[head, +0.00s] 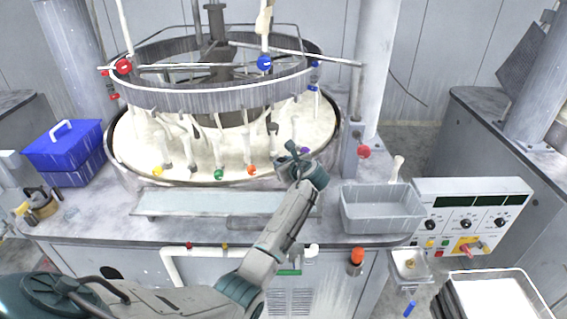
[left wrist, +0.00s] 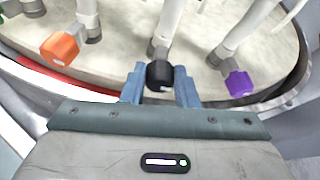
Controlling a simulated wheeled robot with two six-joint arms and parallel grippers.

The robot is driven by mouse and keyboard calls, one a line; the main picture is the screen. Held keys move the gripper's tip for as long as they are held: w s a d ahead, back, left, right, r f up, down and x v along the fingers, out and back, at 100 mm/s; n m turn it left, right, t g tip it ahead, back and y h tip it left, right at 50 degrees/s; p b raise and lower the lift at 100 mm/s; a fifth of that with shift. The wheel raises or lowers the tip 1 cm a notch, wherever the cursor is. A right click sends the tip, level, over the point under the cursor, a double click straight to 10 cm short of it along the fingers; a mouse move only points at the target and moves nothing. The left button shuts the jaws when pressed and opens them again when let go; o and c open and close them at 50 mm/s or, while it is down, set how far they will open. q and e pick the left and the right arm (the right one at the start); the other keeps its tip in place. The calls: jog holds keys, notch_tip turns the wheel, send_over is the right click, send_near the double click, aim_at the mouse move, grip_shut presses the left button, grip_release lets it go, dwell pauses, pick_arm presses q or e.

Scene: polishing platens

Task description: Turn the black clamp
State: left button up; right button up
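The black clamp (left wrist: 160,76) is a small dark block on the end of a pale rod, at the platen's near rim in the left wrist view. My left gripper (left wrist: 160,82) has one blue finger on each side of it. The fingers are close together and the clamp fills the gap between their tips, so they look shut on it. In the head view my left gripper (head: 292,152) reaches over the near rim of the round platen and hides most of the clamp. My right gripper is not in view.
An orange clamp (left wrist: 61,47) and a purple clamp (left wrist: 238,84) flank the black one. Green (head: 219,174) and yellow (head: 158,170) clamps sit further left. A grey bin (head: 382,222) and a control box (head: 470,215) stand to the right, a blue case (head: 66,147) to the left.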

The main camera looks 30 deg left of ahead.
pick_arm(q)
jog(key=shift+c, duration=1.1)
jog(key=shift+s+n+t, duration=0.1)
jog(key=shift+n+t, duration=0.5)
jog(key=shift+n, duration=0.4)
jog(key=o, duration=1)
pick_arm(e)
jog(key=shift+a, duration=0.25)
pick_arm(q)
jog(key=shift+h, duration=0.3)
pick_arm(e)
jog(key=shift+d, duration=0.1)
